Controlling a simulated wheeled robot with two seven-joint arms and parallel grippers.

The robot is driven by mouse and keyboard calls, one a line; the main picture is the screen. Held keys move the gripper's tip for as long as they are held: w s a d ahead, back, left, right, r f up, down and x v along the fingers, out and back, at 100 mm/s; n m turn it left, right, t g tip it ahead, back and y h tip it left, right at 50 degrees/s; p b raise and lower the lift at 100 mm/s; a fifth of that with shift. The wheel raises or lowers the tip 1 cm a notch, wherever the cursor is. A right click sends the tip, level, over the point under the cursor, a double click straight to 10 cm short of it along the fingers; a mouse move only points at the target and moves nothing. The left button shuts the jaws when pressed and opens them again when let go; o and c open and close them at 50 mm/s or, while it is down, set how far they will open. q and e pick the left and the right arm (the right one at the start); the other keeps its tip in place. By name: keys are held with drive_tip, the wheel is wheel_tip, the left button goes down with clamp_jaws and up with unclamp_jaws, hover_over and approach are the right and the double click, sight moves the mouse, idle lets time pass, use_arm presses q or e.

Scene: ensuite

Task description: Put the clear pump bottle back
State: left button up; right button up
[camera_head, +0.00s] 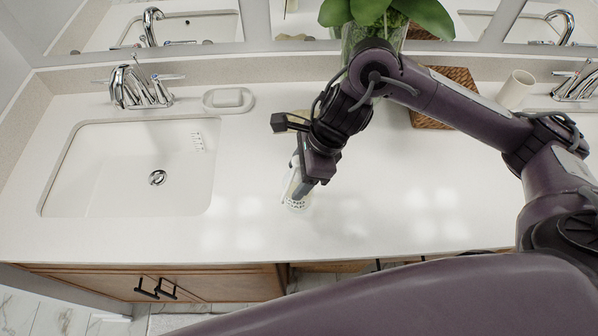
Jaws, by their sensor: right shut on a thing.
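The clear pump bottle (297,199) is on or just above the white counter, right of the left sink. Its lower part with dark lettering shows; its upper part is mostly hidden by my right gripper. My right gripper (299,186) reaches down from the right and is shut on the bottle. I cannot tell whether the bottle's base touches the counter. My left gripper is not in view.
A white soap dish (228,99) stands behind the sink (130,170). A woven tray (447,95), a white cup (516,89) and a leafy plant (395,14) in a glass vase stand at the back. The front counter (400,215) is clear.

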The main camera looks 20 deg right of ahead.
drive_tip(key=shift+r, duration=0.1)
drive_tip(key=shift+f+b, duration=0.25)
drive_tip(key=shift+b, duration=0.05)
drive_tip(key=o, duration=1.8)
drive_tip(key=shift+r, duration=0.1)
drive_tip(key=shift+c, duration=0.2)
drive_tip(key=shift+r, duration=0.1)
drive_tip(key=shift+r+p, duration=0.25)
drive_tip(key=shift+p, duration=0.15)
drive_tip(key=p+v, duration=0.1)
drive_tip(key=v, duration=1)
drive_tip(key=shift+d+r, duration=0.25)
drive_tip(key=shift+s, duration=0.1)
